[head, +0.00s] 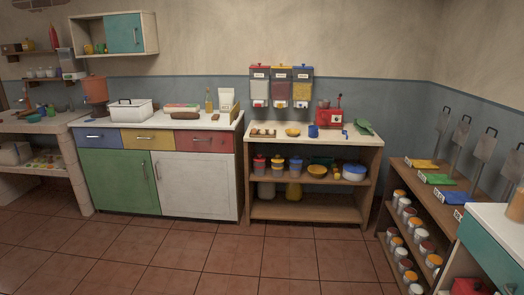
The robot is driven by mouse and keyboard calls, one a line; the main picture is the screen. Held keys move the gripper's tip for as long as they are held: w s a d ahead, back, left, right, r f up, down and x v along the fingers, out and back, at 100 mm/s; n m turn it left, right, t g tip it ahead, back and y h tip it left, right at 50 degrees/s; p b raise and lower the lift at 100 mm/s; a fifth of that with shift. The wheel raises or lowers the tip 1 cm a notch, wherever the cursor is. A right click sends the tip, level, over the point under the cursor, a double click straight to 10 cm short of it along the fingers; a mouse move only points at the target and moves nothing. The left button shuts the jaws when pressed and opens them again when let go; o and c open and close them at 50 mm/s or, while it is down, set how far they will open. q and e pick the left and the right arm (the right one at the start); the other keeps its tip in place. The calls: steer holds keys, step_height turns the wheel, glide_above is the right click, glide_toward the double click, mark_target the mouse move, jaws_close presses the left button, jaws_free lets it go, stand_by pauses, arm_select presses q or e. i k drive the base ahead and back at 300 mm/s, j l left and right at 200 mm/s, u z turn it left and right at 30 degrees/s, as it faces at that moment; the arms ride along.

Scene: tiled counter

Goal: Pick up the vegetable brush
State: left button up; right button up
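I cannot tell for certain which thing is the vegetable brush. A small brown oblong thing (185,117) lies on the white top of the coloured cabinet and may be a brush, but it is too small to be sure. On the wooden shelf unit to its right lie a brown piece with light tops (263,132) and a green scoop-like thing (364,128). Neither of my grippers is in view.
The coloured cabinet (183,183) also bears a white lidded box (131,111), a bottle and a white packet. A wooden shelf unit (310,212) holds jars and bowls. A rack of cans (415,235) stands at right. The tiled floor (200,262) in front is clear.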

mark_target(215, 118)
steer(key=i+j+u, duration=0.15)
steer(key=i, duration=1.6)
steer(key=i+j+u, duration=0.2)
steer(key=i+j, duration=0.15)
steer(key=j, duration=0.2)
steer(key=i+j+u, duration=0.15)
steer(key=i+j, duration=0.25)
steer(key=j, duration=0.3)
steer(key=i+j, duration=0.1)
steer(key=j, duration=0.2)
steer(key=i+l+u, duration=0.4)
steer(key=i+l, duration=0.7)
steer(key=l, duration=0.1)
